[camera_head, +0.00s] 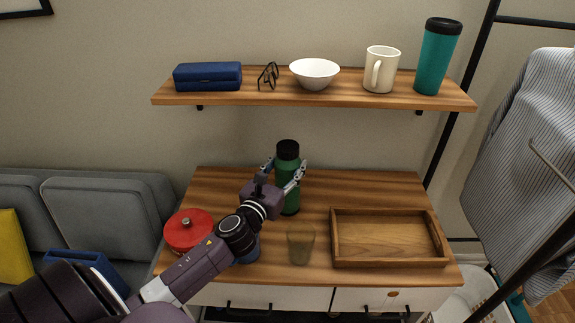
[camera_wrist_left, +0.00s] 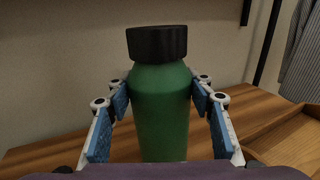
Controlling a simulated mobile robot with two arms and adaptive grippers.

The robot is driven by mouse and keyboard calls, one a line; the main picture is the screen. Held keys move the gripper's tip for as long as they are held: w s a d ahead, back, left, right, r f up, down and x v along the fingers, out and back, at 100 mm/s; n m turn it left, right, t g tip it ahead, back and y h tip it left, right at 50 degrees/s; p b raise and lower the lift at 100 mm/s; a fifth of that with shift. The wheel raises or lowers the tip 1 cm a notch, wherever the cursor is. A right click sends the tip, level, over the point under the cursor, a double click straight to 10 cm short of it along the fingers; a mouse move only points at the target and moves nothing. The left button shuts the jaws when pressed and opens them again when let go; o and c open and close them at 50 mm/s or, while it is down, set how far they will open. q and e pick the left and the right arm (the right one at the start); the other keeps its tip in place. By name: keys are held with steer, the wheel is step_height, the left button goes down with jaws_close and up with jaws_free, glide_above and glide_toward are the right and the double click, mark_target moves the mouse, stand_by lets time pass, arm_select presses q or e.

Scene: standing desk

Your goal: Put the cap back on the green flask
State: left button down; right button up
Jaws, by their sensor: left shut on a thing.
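The green flask (camera_head: 290,196) stands upright on the wooden desk, towards the back. It also shows in the left wrist view (camera_wrist_left: 160,115). The black cap (camera_head: 287,149) is on top of the flask, and in the left wrist view the cap (camera_wrist_left: 157,43) looks set slightly to the left; I cannot tell whether it is screwed down. My left gripper (camera_head: 283,172) is shut on the flask's body just below the cap, with one finger on each side. In the left wrist view its pads (camera_wrist_left: 160,95) flank the flask. My right gripper is in neither view.
A red lidded pot (camera_head: 184,236) is left of my left arm. A tinted glass (camera_head: 300,245) stands in front of the flask. A wooden tray (camera_head: 390,260) lies to the right. Above, a shelf (camera_head: 330,101) holds a case, glasses, a bowl, a mug and a teal tumbler (camera_head: 437,58).

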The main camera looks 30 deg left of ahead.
arm_select(q)
steer(key=c, duration=0.9)
jaws_free()
steer(key=shift+c, duration=0.2)
steer(key=s+d+b, duration=0.2)
steer(key=s, duration=1)
